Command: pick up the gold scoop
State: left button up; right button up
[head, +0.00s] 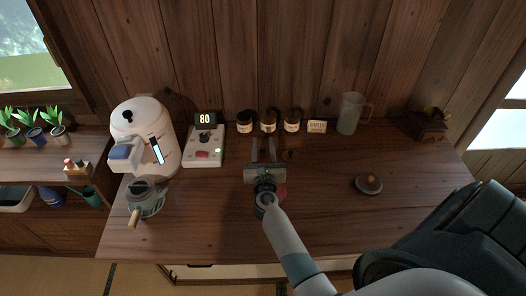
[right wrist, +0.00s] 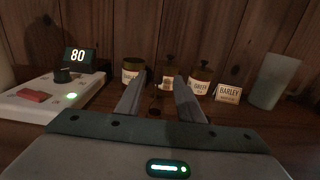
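My right gripper (head: 263,142) is over the middle of the table, its two fingers pointing at the back wall. The fingers are apart, and in the right wrist view the gripper (right wrist: 157,82) is open with nothing clamped. I cannot clearly make out a gold scoop. A small dark item with a faint brownish gleam (right wrist: 156,101) shows between the fingers and beyond them in the right wrist view; it may be the scoop. A small dark spot (head: 290,154) lies just right of the fingers in the head view. My left gripper is not in view.
Three labelled jars (head: 268,122) stand along the back wall, beside a BARLEY card (head: 317,127) and a frosted pitcher (head: 350,114). A control box (head: 203,147) with an "80" display and a white machine (head: 149,133) stand left. A round dark lid (head: 368,183) lies right.

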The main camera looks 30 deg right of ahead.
aim_at(262, 136)
jog(key=shift+r+x, duration=0.2)
jog(key=shift+x, duration=2.35)
jog(key=shift+a, duration=0.15)
grip_shut()
